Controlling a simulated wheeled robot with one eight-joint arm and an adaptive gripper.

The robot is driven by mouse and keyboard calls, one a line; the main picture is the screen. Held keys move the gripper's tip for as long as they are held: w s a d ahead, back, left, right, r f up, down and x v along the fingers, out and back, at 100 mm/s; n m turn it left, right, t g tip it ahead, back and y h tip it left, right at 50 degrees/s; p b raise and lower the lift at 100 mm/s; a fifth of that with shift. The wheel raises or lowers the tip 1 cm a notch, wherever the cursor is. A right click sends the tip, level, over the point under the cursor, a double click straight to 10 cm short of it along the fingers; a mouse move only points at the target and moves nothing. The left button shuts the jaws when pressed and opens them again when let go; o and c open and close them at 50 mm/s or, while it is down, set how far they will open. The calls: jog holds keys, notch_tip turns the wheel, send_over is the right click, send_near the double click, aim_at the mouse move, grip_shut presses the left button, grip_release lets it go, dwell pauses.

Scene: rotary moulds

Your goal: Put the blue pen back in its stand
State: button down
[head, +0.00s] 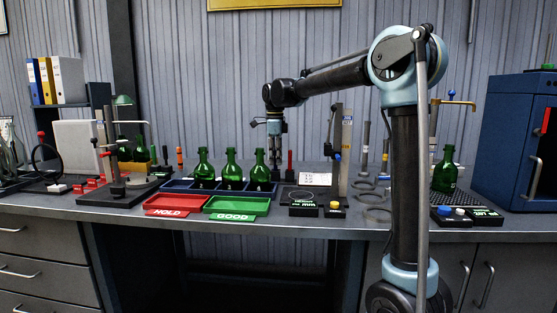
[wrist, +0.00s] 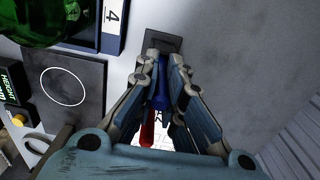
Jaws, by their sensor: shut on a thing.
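My gripper (wrist: 165,88) points down, with its fingers closed around the blue pen (wrist: 159,97). The fingers hide much of the pen. In the head view my gripper (head: 276,138) hangs above the back of the bench, right of the green bottles. A small dark square base (wrist: 166,42) lies on the bench just beyond the fingertips in the wrist view; I cannot tell whether it is the pen's stand or whether the pen touches it. A red pen-like thing (wrist: 147,130) shows beside the fingers and stands upright in the head view (head: 289,163).
Several green bottles (head: 231,165) stand in a dark blue rack left of my gripper. A white card (head: 315,179) and a tall height gauge (head: 346,140) stand to the right.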

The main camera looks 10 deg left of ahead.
jog(key=c, duration=1.6)
grip_release()
